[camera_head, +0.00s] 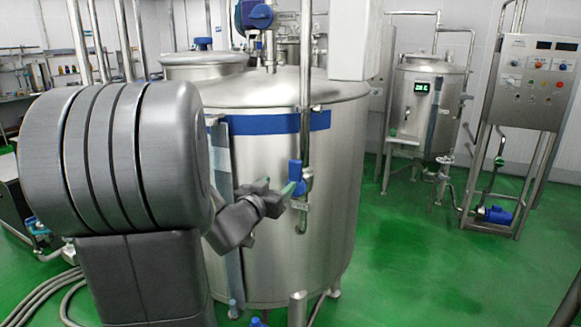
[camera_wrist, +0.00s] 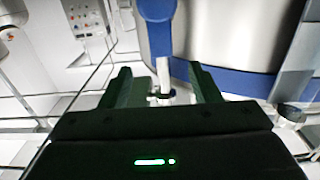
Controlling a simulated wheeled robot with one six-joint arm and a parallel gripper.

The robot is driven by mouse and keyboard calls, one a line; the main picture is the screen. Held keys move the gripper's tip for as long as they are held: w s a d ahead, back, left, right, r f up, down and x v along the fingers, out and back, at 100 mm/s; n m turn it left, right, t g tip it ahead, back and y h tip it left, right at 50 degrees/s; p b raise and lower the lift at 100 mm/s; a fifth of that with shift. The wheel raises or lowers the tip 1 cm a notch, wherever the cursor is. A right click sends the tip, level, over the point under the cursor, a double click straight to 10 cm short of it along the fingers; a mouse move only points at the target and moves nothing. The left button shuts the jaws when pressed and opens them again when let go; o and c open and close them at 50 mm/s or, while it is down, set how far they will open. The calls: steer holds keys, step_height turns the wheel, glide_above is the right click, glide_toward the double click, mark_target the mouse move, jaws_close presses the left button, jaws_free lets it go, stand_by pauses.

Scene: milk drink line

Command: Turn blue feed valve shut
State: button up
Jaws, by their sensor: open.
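The blue feed valve handle (camera_head: 295,171) is on the vertical steel pipe (camera_head: 305,110) in front of the large steel tank (camera_head: 265,240). It appears upright, along the pipe. My gripper (camera_head: 296,196) is open at the handle's lower end, close to the pipe; I cannot tell whether it touches. In the wrist view a blue rounded part, seemingly the handle (camera_wrist: 157,10), is at the top edge, beyond the fingertips. A pale metal stem (camera_wrist: 163,75) shows between the open fingers of my gripper (camera_wrist: 160,72). Part of the handle is cut off there.
The tank carries a blue band (camera_head: 265,124) behind the pipe. A control cabinet (camera_head: 535,80) and a smaller tank (camera_head: 421,100) stand at the right. Green floor (camera_head: 430,265) is free to the right of the large tank. Hoses (camera_head: 55,290) lie at the lower left.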

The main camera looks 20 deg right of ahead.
mark_target(294, 170)
steer(key=p+x, duration=0.2)
steer(key=x, duration=1)
steer(key=shift+w, duration=0.2)
jaws_close()
